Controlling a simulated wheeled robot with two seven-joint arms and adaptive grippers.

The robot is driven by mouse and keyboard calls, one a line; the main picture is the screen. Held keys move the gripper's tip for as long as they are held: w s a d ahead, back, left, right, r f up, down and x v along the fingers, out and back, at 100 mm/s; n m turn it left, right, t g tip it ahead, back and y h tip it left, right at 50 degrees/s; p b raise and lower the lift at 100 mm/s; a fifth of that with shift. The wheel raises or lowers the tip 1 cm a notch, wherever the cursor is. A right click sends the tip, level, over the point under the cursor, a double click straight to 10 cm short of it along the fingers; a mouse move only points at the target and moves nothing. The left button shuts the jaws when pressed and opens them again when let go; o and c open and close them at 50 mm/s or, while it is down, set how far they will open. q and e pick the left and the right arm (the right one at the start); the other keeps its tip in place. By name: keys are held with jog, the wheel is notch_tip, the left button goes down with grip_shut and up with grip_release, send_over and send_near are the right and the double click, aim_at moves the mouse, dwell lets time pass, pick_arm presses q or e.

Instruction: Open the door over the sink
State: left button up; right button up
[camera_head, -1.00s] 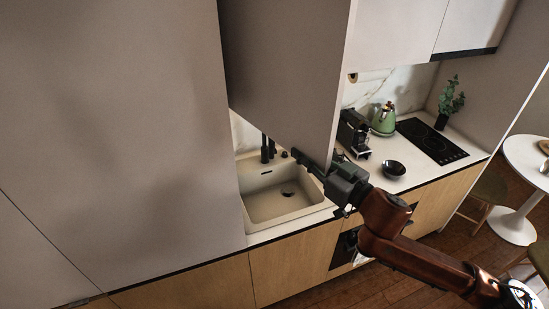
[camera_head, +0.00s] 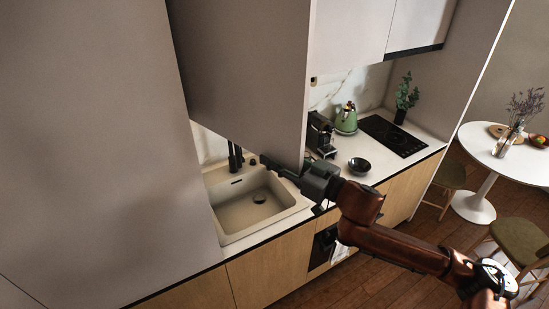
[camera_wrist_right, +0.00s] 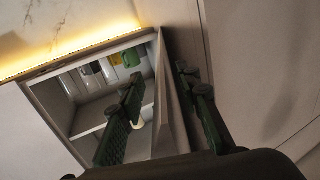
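The door over the sink (camera_head: 245,75) is a grey panel that stands swung outward above the sink (camera_head: 258,205). My right gripper (camera_head: 280,169) is at its lower edge, in front of the sink's back right corner. In the right wrist view the door's edge (camera_wrist_right: 167,105) runs between the two green fingers of my right gripper (camera_wrist_right: 160,76). The fingers are spread, with a visible gap between the left finger and the door. The cabinet's inside (camera_wrist_right: 95,95), with shelves and several items, shows on the left. My left gripper is out of view.
A black faucet (camera_head: 235,157) stands behind the sink. A coffee machine (camera_head: 320,135), a green kettle (camera_head: 346,118) and a dark bowl (camera_head: 359,166) are on the counter to the right. A tall grey panel (camera_head: 95,150) fills the left. A round table (camera_head: 510,155) and chairs stand at the far right.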

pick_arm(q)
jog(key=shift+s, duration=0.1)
pick_arm(e)
jog(key=v, duration=1.2)
jog(key=shift+a, duration=0.1)
